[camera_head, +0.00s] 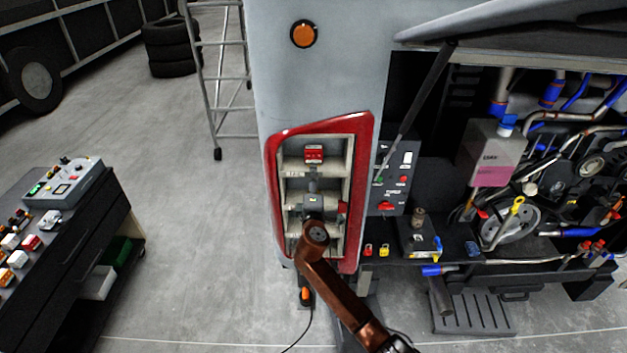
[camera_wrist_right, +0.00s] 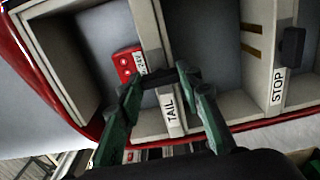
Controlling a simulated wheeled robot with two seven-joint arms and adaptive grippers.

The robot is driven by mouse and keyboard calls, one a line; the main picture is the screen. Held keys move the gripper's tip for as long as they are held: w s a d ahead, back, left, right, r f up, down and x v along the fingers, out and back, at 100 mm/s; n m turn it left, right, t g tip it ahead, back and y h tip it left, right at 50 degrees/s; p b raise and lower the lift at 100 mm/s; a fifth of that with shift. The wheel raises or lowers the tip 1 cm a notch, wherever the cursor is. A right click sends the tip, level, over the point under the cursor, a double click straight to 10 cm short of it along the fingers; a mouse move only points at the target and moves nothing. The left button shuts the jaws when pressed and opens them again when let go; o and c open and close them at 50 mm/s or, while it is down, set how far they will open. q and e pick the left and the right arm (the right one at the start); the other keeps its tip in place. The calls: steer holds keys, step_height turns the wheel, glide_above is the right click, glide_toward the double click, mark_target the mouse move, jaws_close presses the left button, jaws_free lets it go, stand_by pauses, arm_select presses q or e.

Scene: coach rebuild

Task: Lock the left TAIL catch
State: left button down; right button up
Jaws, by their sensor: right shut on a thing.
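The lamp housing (camera_head: 355,150) is an open red-rimmed frame with pale compartments on the coach's corner. In the right wrist view, a TAIL label (camera_wrist_right: 172,110) is on one pale divider. A small dark catch (camera_wrist_right: 172,77) sits at the end of that label. My right gripper (camera_wrist_right: 168,90) has its green fingertips on either side of the catch and is shut on it. In the head view my right gripper (camera_head: 313,204) is in front of the housing's middle and hides part of it. The catch's exact angle is hard to tell. My left gripper is not in view.
A STOP label (camera_wrist_right: 278,87) and its black catch (camera_wrist_right: 292,45) are on another divider. A red module (camera_wrist_right: 124,64) sits beside the TAIL divider. The open engine bay (camera_head: 530,180) is to the right. A tool cart (camera_head: 85,240) stands left, with clear floor between.

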stand_by(0.3)
steer(key=o, duration=1.2)
steer(key=shift+a, duration=0.1)
steer(key=shift+c, duration=0.2)
steer(key=s, duration=1.2)
